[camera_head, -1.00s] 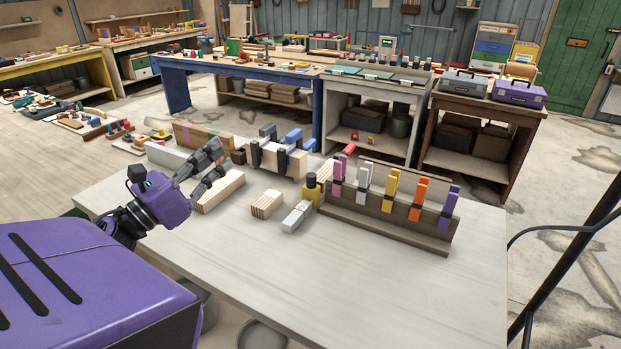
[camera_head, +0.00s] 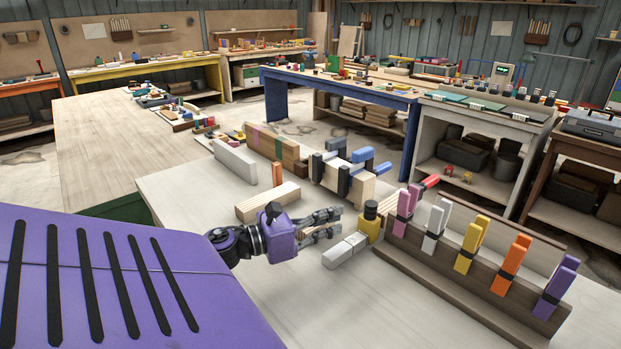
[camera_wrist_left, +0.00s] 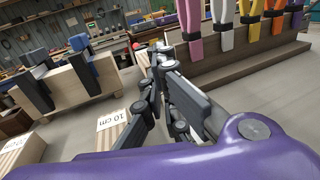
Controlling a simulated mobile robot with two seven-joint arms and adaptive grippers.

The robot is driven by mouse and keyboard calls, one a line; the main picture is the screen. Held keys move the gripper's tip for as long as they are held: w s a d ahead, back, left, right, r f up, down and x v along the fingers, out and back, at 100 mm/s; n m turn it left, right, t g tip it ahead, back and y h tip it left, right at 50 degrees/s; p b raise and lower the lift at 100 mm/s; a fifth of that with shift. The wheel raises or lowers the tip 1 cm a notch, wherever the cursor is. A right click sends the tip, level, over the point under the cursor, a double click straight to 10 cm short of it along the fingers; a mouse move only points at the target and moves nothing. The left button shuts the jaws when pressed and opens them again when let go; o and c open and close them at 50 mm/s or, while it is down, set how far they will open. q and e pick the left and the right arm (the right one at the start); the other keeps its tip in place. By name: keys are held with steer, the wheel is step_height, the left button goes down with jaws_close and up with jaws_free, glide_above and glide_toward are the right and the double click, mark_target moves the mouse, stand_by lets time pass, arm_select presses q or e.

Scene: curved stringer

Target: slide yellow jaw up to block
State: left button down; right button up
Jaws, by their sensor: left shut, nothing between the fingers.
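A yellow piece (camera_head: 374,228) with a black top stands on the table at the far end of a light grey block (camera_head: 344,250); I take it for the yellow jaw. My left gripper (camera_head: 334,224) is shut and empty, a little left of the yellow piece and apart from it. In the left wrist view the fingers (camera_wrist_left: 165,62) lie close together, and I cannot make out the yellow piece there. A wooden block marked 10 cm (camera_wrist_left: 113,124) sits beside the fingers in that view; the gripper mostly hides it in the head view. My right gripper is not in view.
A wooden rack (camera_head: 425,262) with several coloured clamps stands to the right. A wooden clamped assembly (camera_head: 345,178) with blue and dark clamps is behind the gripper. A long wooden block (camera_head: 262,202) and a thin orange upright piece (camera_head: 278,174) stand left.

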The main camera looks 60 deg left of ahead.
mark_target(366, 210)
arm_select(q)
steer(key=p+x, duration=0.1)
steer(key=x, duration=0.5)
steer(key=shift+w, duration=0.15)
steer(key=shift+w, duration=0.1)
steer(key=shift+w, duration=0.7)
steer(key=shift+f, duration=0.1)
